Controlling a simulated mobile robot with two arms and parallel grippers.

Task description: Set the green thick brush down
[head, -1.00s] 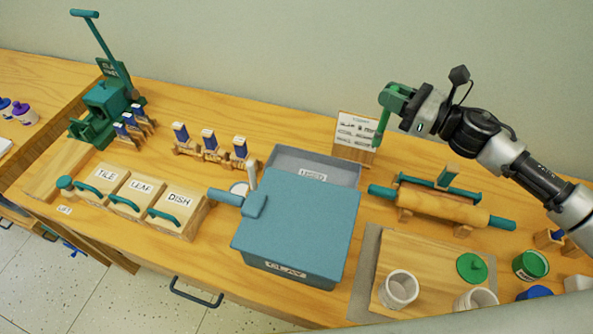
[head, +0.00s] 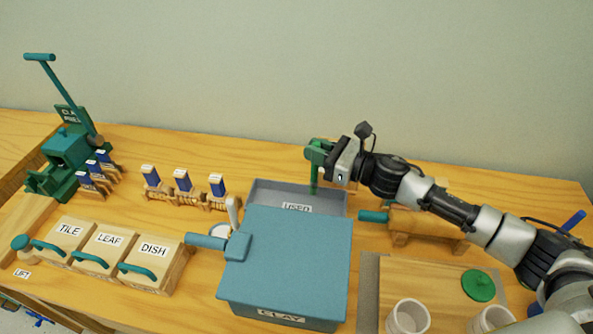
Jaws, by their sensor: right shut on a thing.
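My left gripper is not in view.
A blue lidded CLAY box (head: 290,255) stands directly in front of the tray. A rolling pin on a stand (head: 415,222) is to the right, partly behind my arm.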

